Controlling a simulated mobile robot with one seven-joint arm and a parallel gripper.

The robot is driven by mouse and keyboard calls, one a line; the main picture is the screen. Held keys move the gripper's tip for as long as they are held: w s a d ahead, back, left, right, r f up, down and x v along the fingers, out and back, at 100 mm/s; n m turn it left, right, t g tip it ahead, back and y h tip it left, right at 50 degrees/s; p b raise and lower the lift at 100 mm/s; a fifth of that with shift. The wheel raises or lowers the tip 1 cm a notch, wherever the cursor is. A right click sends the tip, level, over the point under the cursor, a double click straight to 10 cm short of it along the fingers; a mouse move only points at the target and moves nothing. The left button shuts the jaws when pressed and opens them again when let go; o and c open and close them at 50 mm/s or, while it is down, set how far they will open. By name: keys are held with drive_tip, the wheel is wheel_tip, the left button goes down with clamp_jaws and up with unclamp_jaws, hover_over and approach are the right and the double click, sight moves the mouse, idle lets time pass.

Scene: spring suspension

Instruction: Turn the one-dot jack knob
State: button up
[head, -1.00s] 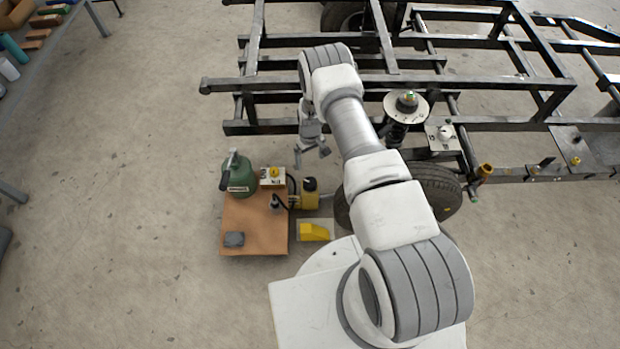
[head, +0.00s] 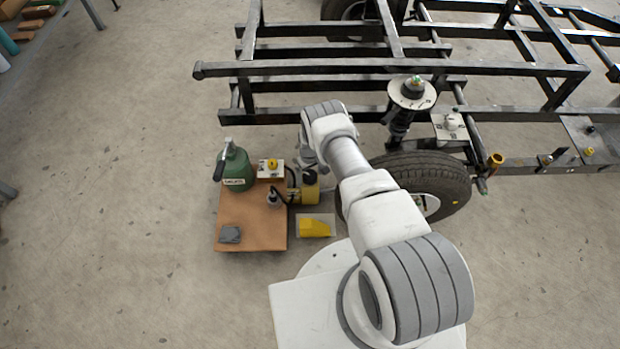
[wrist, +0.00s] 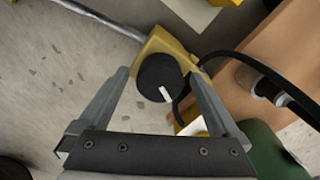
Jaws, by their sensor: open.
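A yellow jack (head: 296,195) stands at the right edge of the brown board, with a round black knob (head: 310,177) on top. In the wrist view the black knob (wrist: 158,72) has a white pointer line, and the yellow jack body (wrist: 183,52) lies below it. I cannot make out any dot mark. My gripper (wrist: 158,77) is open, with one finger on each side of the knob in the picture. Gaps show between fingers and knob; I cannot tell the height between them. In the head view my arm mostly hides the gripper.
On the brown board (head: 250,232) stand a green canister (head: 237,172), a white box with a yellow knob (head: 271,165) and a grey cloth (head: 230,235). A black hose runs beside the jack. A yellow wedge (head: 315,228) and a tyre (head: 445,180) are close by.

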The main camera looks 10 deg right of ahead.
drive_tip(key=shift+f, duration=0.4)
drive_tip(key=c, duration=1.4)
drive_tip(key=shift+m, duration=0.3)
drive_tip(key=m, duration=0.4)
drive_tip(key=shift+m, duration=2)
